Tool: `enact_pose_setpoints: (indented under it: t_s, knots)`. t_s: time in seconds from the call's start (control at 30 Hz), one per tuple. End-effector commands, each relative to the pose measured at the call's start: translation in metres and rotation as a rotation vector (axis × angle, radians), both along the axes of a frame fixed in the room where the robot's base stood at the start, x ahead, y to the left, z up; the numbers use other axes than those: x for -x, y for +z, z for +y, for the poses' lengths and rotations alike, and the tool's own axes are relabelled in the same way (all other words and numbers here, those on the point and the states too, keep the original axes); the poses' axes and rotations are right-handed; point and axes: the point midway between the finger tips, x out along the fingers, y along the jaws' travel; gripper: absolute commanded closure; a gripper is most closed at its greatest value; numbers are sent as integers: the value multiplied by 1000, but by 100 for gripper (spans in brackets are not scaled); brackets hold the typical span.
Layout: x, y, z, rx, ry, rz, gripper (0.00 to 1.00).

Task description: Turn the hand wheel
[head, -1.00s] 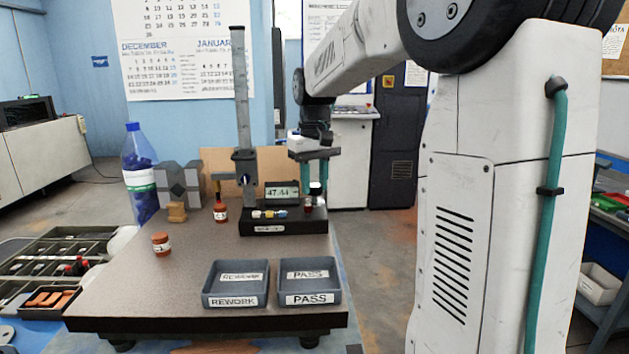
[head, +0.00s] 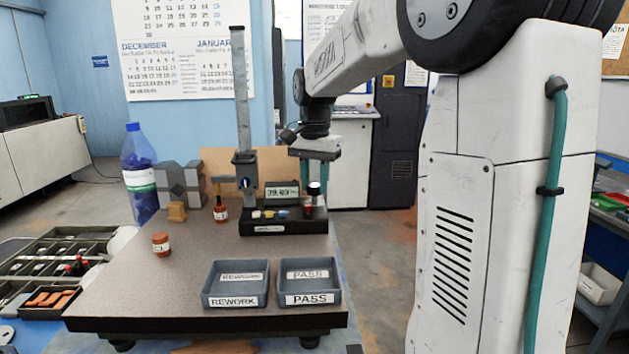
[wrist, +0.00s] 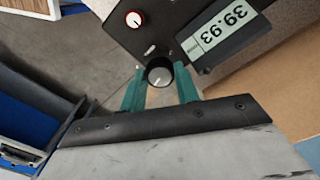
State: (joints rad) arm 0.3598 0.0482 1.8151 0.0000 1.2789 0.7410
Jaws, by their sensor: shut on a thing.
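The hand wheel (wrist: 160,72) is a small dark knob with a pale top, at the edge of a black instrument base. It stands upright at the base's right end in the head view (head: 314,188). My gripper (wrist: 161,90) has a teal finger on each side of it and is shut on it. In the head view, my gripper (head: 317,172) reaches down over the right end of the base. The digital display (wrist: 231,23) on the instrument reads 39.93 in the wrist view. It also shows in the head view (head: 282,193).
A tall grey column (head: 242,100) rises left of the display. REWORK (head: 235,301) and PASS (head: 309,299) trays lie at the table's front. Small red-brown jars (head: 161,244) stand on the left.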

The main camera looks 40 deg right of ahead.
Motion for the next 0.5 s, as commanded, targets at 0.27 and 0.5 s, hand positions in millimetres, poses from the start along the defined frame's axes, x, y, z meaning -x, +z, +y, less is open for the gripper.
enact_pose_setpoints:
  t_s: [0.27, 0.5]
  knots:
    - [-1, 1, 0, 1, -223, -4, 92]
    - [-1, 1, 0, 2, -352, -4, 92]
